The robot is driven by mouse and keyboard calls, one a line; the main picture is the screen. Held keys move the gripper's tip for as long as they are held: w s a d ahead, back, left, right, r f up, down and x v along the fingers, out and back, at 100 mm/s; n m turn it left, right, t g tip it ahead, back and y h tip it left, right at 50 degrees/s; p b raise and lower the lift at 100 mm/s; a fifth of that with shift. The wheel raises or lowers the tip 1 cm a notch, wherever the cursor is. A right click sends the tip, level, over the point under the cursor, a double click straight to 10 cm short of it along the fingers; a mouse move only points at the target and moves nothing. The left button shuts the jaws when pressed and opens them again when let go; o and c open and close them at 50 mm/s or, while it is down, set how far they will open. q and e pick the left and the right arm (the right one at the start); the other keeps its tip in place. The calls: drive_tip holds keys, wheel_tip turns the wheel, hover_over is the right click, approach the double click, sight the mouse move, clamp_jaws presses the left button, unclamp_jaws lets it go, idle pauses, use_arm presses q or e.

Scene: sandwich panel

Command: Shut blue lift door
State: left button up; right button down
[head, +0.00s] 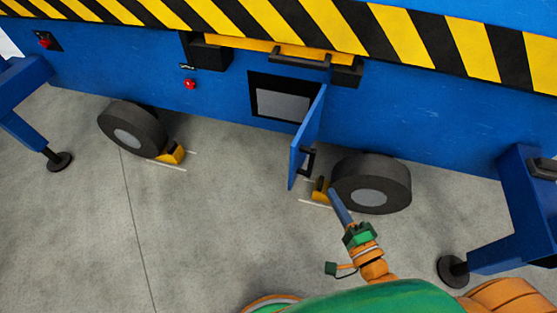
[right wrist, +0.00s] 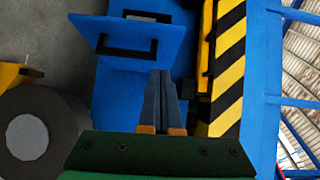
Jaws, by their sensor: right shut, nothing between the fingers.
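The blue lift door (head: 308,138) stands open, swung out from the right side of a black-framed opening (head: 283,103) in the blue lift body. A black handle (head: 308,161) is on the door's face. My right gripper (head: 333,193) is shut and empty, low and to the right of the door in the head view. In the right wrist view the shut fingers (right wrist: 162,74) point at the near edge of the door (right wrist: 150,28), whose handle (right wrist: 127,50) shows. I cannot tell whether they touch. My left gripper is not in view.
A black wheel (head: 371,184) with a yellow chock (head: 320,190) is close to my right gripper. Another wheel (head: 133,130) stands to the left. A blue outrigger leg (head: 518,215) is at the right. Grey floor (head: 220,220) is clear left of the door.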

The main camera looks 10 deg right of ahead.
drive_tip(key=w, duration=0.1)
approach(297, 150)
drive_tip(key=w+d, duration=0.2)
drive_tip(key=w+a, duration=0.2)
drive_tip(key=w, duration=0.1)
drive_tip(key=shift+a+b, duration=0.15)
drive_tip(key=shift+b, duration=0.15)
drive_tip(key=shift+w+a+f, duration=0.1)
drive_tip(key=shift+w+a, duration=0.2)
drive_tip(key=shift+a, duration=0.15)
